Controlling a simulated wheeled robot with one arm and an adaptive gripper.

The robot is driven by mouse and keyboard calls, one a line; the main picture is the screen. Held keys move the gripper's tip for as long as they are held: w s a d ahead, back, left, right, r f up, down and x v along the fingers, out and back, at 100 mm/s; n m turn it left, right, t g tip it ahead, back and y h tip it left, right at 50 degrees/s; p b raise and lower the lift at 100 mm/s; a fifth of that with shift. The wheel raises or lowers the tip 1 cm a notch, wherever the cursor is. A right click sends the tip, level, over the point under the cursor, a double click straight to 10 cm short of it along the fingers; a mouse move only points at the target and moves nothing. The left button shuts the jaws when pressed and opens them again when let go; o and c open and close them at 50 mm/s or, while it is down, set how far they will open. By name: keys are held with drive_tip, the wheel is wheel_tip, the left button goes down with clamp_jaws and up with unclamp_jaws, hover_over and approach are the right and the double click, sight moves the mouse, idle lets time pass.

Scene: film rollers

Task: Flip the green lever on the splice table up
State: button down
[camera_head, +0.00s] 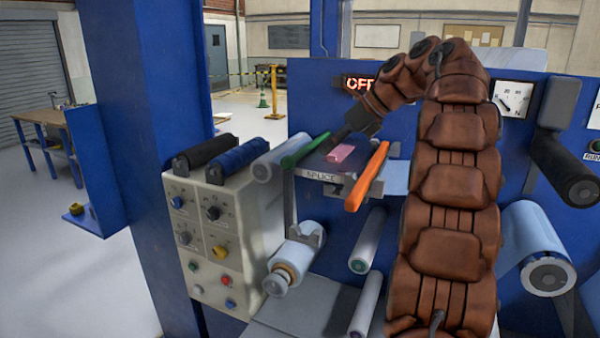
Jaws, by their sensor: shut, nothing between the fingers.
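The splice table (318,175) is a small grey shelf marked "SPLICE" on the blue machine. The green lever (305,150) lies along its left side, slanting up toward the back right. An orange lever (367,178) lies along its right side. A pink block (340,153) sits on the table between the levers. My brown padded arm reaches up from the lower right and bends down to the table. My gripper (339,138) is dark and shut, with nothing seen in it. Its tip is near the green lever's far end, above the pink block; whether it touches the lever cannot be told.
A control box (222,240) with knobs and buttons stands left of the table, with black and blue rollers on top. A white film roll (296,256) and pale rollers (368,240) sit below. A blue column (150,130) stands at the left.

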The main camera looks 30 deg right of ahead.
sight(289, 178)
drive_tip(key=shift+w+a, duration=0.1)
drive_tip(key=shift+a, duration=0.05)
drive_tip(key=shift+p+x, duration=1.5)
drive_tip(key=shift+x, duration=3.4)
drive_tip(key=shift+w+r, duration=0.1)
drive_tip(key=shift+r, duration=0.1)
